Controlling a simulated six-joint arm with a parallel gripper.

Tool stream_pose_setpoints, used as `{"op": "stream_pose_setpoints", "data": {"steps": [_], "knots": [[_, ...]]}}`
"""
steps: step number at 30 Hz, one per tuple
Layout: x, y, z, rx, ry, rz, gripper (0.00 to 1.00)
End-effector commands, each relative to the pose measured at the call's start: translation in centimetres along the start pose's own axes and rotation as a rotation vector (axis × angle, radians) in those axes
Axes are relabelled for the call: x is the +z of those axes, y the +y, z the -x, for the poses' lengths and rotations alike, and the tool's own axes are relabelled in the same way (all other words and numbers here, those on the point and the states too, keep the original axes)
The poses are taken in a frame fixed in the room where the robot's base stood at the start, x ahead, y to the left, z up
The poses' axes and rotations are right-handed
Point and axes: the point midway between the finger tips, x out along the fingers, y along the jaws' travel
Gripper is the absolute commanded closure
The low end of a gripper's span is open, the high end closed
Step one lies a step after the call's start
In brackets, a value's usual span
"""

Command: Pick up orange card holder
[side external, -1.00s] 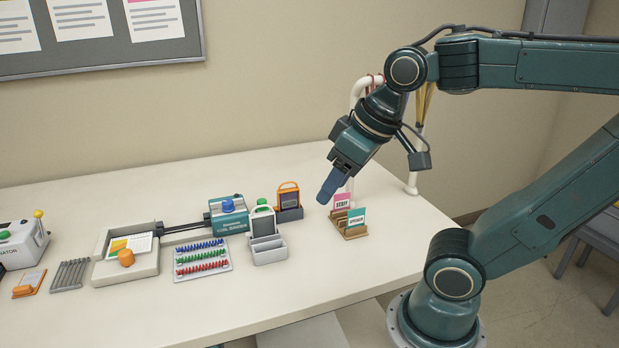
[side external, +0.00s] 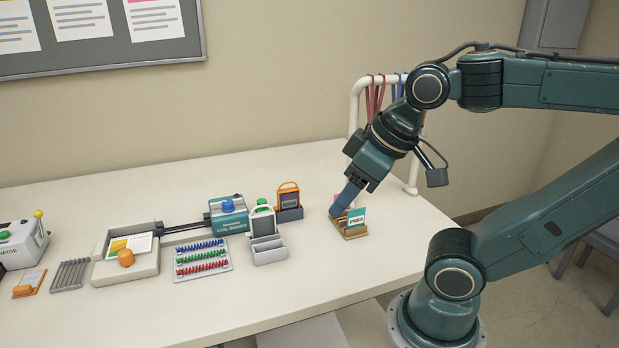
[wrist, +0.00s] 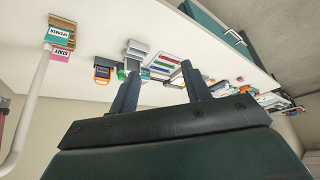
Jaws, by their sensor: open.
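The orange card holder (side external: 289,189) stands upright in a dark dock (side external: 290,213) on the white table, right of the white-framed holder in the side view. Its orange frame also shows in the wrist view (wrist: 102,72), left of my fingers. My gripper (side external: 337,212) is right of the holder and apart from it. In the wrist view my gripper (wrist: 162,84) has its two dark fingers spread with nothing between them. In the side view the fingers overlap the wooden card stand and partly hide its pink card.
The wooden stand (side external: 352,234) holds pink and teal cards. A white-framed holder (side external: 262,218) in a light grey dock is left of the orange one. The coil binder (side external: 228,218) is farther left. A white rail (side external: 355,105) with lanyards stands behind. The table front is clear.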

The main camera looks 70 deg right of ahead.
Motion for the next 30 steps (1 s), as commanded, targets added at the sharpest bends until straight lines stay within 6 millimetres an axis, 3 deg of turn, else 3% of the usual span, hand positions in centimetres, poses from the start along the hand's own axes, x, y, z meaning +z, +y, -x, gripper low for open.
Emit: {"op": "stream_pose_setpoints", "data": {"steps": [22,30], "knots": [[-0.1,0.0,0.0,0.0,-0.001,0.001,0.58],[-1.8,0.3,-0.2,0.0,-0.022,0.038,0.58]]}}
